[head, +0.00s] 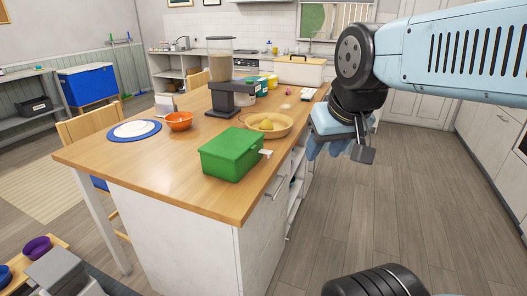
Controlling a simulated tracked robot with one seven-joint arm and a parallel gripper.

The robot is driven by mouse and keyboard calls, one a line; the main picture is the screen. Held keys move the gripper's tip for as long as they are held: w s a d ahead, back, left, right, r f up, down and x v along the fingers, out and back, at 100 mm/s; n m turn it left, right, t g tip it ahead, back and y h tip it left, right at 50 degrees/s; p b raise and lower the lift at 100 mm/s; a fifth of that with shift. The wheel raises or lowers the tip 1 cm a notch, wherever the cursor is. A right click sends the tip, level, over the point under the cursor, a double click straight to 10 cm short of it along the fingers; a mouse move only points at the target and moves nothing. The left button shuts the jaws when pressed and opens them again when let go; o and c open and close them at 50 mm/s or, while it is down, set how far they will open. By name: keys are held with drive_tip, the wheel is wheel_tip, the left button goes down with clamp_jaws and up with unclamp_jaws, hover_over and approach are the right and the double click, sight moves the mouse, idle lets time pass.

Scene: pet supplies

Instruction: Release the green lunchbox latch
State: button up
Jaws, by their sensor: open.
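The green lunchbox (231,155) sits on the wooden island top near its right front edge, with its lid down. A pale latch tab (265,153) sticks out from its right side. My gripper (362,153) hangs at the end of the light blue arm, to the right of the lunchbox and past the counter's edge. It is open and apart from the lunchbox. No object shows between its fingers, though the fingers are small and partly dark in this view.
A shallow bowl with yellow contents (282,135), an orange bowl (179,121), a plate on a blue mat (119,130) and a food dispenser (222,95) share the island top (130,160). Open floor (380,225) lies to the right.

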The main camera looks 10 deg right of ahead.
drive_tip(key=shift+o, duration=0.4)
drive_tip(key=shift+d, duration=0.1)
drive_tip(key=shift+o, duration=1)
drive_tip(key=shift+w+f, duration=0.2)
drive_tip(key=w+a+f+m+g+y, duration=0.3)
drive_tip(key=w+f+m+g+y, duration=0.2)
drive_tip(key=w+f+m+y, duration=0.85)
drive_tip(key=w+d+f+m+t, duration=0.9)
drive_tip(key=w+d+m+t, duration=0.2)
drive_tip(key=w+d+m, duration=0.25)
drive_tip(key=shift+n, duration=0.5)
drive_tip(key=x, duration=1.3)
drive_tip(key=shift+w, duration=0.6)
